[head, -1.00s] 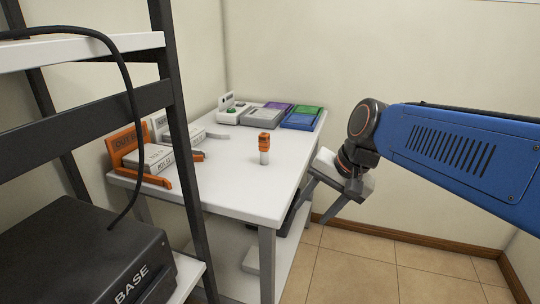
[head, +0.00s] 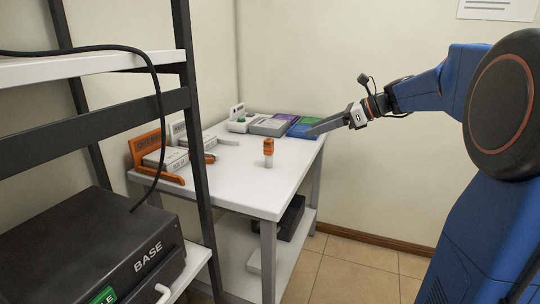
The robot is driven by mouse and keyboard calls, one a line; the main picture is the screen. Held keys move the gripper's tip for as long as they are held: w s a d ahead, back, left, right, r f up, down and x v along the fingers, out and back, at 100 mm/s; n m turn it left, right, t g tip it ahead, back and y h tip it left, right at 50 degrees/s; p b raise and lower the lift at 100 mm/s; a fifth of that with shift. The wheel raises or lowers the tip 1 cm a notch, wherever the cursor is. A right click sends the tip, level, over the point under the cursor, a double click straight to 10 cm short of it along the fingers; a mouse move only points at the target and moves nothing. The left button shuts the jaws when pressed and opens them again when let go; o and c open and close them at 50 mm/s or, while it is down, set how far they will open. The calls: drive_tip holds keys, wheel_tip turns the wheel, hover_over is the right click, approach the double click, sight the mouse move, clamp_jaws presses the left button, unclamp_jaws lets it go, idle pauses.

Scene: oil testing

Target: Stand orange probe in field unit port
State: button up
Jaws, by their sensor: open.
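The orange probe (head: 268,148), with an orange top and a pale lower part, stands upright on the white table (head: 245,185), near its middle. My gripper (head: 313,131) is at the far right of the table, in front of the green and blue trays in the picture. It is open, empty and apart from the probe, pointing left. Its fingers are seen nearly edge-on. A grey device (head: 268,126) lies at the back of the table. I cannot tell which thing is the field unit, and no port can be made out.
A green-and-white device (head: 240,122) stands at the back. A purple tray (head: 284,117) lies behind the grey device. An orange stand (head: 146,148) and white boxes line the left edge. A dark-framed shelf (head: 182,100) with a black BASE case (head: 95,245) fills the left foreground.

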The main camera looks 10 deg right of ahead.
sight(273, 145)
drive_tip(key=x, duration=1.7)
drive_tip(key=shift+w, duration=0.1)
clamp_jaws()
